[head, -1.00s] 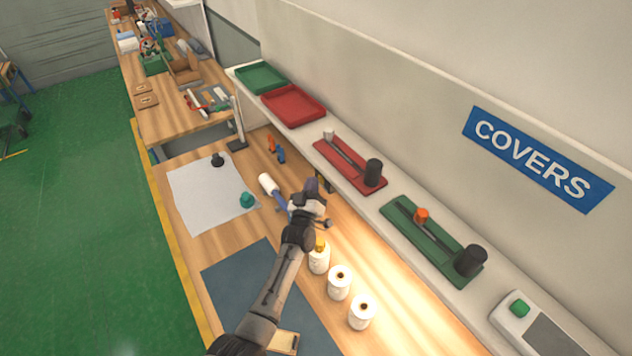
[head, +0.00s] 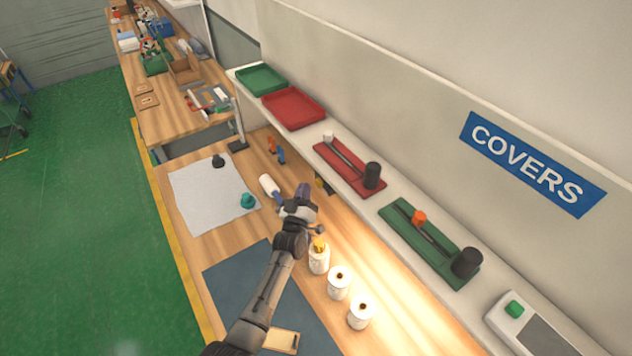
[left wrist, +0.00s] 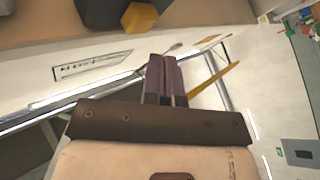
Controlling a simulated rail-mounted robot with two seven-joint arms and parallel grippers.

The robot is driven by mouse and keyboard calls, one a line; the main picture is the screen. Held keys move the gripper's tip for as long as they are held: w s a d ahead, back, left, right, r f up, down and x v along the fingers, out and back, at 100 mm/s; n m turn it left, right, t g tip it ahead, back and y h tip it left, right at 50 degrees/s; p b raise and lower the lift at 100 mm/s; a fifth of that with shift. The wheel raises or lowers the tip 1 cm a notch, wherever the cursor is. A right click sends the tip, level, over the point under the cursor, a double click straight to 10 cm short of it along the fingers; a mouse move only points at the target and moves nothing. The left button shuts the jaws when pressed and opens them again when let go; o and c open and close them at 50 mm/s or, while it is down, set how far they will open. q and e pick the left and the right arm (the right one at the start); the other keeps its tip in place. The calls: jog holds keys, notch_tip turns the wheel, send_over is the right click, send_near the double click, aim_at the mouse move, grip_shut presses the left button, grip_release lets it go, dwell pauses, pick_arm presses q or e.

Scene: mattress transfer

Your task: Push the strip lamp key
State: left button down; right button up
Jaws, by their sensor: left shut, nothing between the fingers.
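A dark box with a yellow key (head: 320,182) shows under the shelf's front edge in the head view, just right of my left gripper. In the left wrist view the yellow key (left wrist: 140,17) sits on the dark box (left wrist: 98,12) at the top, beyond the fingertips. I take it for the strip lamp key. My left gripper (head: 303,190) is shut and empty. Its fingers (left wrist: 165,62) are together and look apart from the key. The lamp itself is hidden; warm light falls on the bench at the lower right. My right gripper is in neither view.
A white roller-like object (head: 268,186) lies left of the gripper. The shelf (head: 385,190) above carries a red tray (head: 293,107) and a green stand (head: 400,217). A pale cloth (head: 205,195) lies on the bench.

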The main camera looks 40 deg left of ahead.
pick_arm(q)
jog(key=s, duration=0.1)
jog(key=s+a+p, duration=0.1)
jog(key=s+p, duration=0.1)
jog(key=s, duration=0.1)
jog(key=shift+s+a, duration=0.1)
jog(key=shift+a, duration=0.2)
dwell(0.3)
